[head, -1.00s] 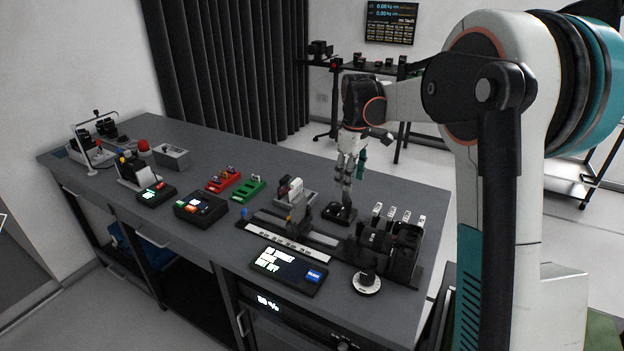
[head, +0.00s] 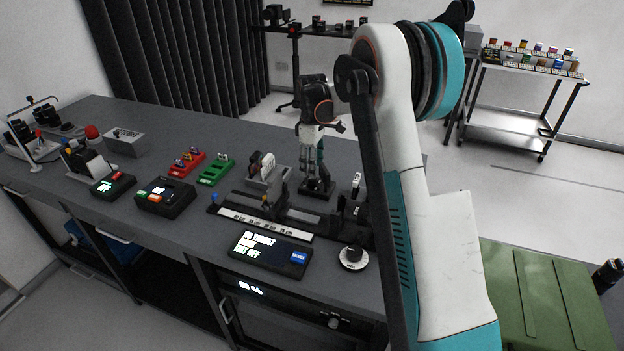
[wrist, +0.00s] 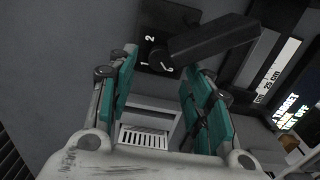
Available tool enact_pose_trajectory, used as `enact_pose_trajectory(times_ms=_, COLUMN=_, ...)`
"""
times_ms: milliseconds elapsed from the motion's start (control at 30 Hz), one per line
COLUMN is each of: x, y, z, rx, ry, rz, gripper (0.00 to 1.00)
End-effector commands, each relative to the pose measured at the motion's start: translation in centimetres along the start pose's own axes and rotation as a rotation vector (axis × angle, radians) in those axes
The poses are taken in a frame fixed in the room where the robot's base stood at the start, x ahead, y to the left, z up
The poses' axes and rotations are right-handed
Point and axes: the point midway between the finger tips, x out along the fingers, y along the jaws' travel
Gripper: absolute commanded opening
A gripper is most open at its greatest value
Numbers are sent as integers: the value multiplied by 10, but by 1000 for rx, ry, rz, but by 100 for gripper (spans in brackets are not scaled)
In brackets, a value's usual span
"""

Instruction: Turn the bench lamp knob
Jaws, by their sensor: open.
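A small black block with the white digits 1 and 2 and a long black bar-shaped handle (wrist: 212,42) lies just past my fingertips in the wrist view. In the head view, its black base (head: 318,190) stands on the grey bench, right below my gripper (head: 317,172). My gripper points down, and in the wrist view its two teal-padded fingers (wrist: 162,68) are apart with nothing between them. A black knob on a round white dial (head: 353,257) sits at the bench's front right. I cannot tell which of these is the lamp knob.
A black display panel (head: 270,254) lies at the bench's front edge. Red (head: 186,163) and green (head: 215,169) trays and several boxes stand further left. My arm hides the bench's right end.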

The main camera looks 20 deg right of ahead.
Motion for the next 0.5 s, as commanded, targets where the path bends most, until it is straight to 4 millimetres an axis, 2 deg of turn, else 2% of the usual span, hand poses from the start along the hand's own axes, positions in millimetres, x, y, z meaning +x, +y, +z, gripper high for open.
enact_pose_trajectory(times_ms=33, x=12, y=0, z=0, rx=0, ry=0, rz=0, gripper=46)
enact_pose_trajectory(times_ms=200, x=33, y=0, z=0, rx=0, ry=0, rz=0, gripper=46)
enact_pose_trajectory(times_ms=500, x=44, y=0, z=0, rx=0, ry=0, rz=0, gripper=46)
